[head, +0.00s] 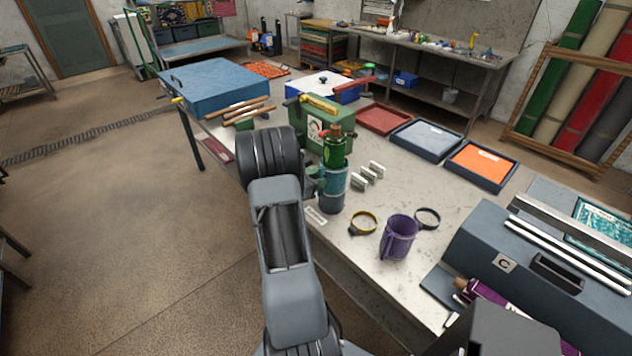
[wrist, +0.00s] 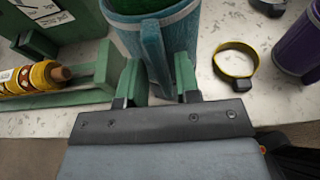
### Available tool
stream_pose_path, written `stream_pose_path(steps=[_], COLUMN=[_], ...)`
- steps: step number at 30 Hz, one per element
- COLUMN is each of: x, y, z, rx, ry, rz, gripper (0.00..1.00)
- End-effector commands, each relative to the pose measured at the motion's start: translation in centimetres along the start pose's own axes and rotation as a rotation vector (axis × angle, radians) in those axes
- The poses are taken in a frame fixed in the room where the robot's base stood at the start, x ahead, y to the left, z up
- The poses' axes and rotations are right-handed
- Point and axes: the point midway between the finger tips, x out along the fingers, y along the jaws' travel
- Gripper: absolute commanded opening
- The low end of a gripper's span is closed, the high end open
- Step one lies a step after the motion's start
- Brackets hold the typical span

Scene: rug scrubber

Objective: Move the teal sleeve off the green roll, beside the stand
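The teal sleeve (head: 334,178) is around the lower part of the upright green roll (head: 336,152) in the head view. The roll's top sticks out above it, and a dark grey base (head: 332,203) shows below. In the wrist view the sleeve (wrist: 150,30) fills the top middle, its handle pointing at me. In the head view my gripper (head: 314,182) is at the sleeve's left, partly hidden by my arm. The stand cannot be told for certain.
A purple mug (head: 398,238), a yellow ring (head: 363,223) and a dark ring (head: 428,218) are to the right on the table. Small pale blocks (head: 368,174) are close beside the roll. A green box (head: 312,128) stands behind. Clear tabletop lies between blocks and trays.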

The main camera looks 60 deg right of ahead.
Motion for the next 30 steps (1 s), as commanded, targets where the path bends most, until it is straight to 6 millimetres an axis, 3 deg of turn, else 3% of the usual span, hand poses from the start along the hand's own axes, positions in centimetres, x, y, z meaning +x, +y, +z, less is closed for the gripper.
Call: stream_pose_path(steps=[9, 30], x=[-0.01, -0.37], y=[0.0, 0.33], z=[-0.01, -0.43], rx=[0.0, -0.001], ry=[0.0, 0.0], rz=[0.0, 0.003], gripper=[0.0, 0.0])
